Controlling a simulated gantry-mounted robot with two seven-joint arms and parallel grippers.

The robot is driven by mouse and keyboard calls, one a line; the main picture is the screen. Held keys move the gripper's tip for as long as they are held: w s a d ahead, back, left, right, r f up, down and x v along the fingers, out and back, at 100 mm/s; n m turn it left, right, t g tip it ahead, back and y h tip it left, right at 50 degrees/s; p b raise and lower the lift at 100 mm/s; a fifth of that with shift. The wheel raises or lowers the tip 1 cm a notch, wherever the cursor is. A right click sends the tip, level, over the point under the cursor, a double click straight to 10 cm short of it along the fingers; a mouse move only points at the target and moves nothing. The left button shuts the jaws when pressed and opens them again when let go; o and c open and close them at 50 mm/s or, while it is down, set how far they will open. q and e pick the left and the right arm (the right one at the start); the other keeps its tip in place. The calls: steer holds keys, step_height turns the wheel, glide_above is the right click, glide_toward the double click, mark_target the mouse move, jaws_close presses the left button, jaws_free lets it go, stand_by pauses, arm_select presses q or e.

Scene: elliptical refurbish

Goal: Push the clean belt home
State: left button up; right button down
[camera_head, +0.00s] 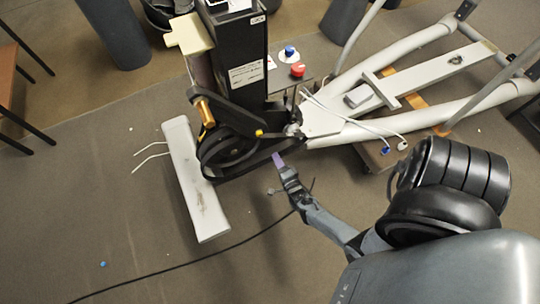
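A black belt (245,170) shows as a dark band around the lower side of the large black pulley wheel (228,150) on the elliptical machine. Black on black, its exact seating on the wheel cannot be made out. My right gripper (278,162), with purple fingertips, is just right of and below the wheel, close to the belt's lower right run. Whether it touches the belt cannot be told. Its fingers look like a single purple piece from this angle, so their gap is not visible. My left gripper is not in view.
The elliptical's black column (240,55) stands above the wheel. A pale floor bar (196,185) lies left of it. Grey rails (385,85) run to the upper right. White cables (358,125) and a red knob (297,70) are nearby. A black cable (180,265) crosses the open floor.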

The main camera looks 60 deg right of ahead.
steer(key=shift+b+x, duration=0.8)
steer(key=shift+x, duration=1.6)
steer(key=shift+d, duration=0.2)
steer(key=shift+b, duration=0.3)
steer(key=shift+w+d, duration=0.15)
steer(key=shift+w, duration=0.05)
stand_by(0.4)
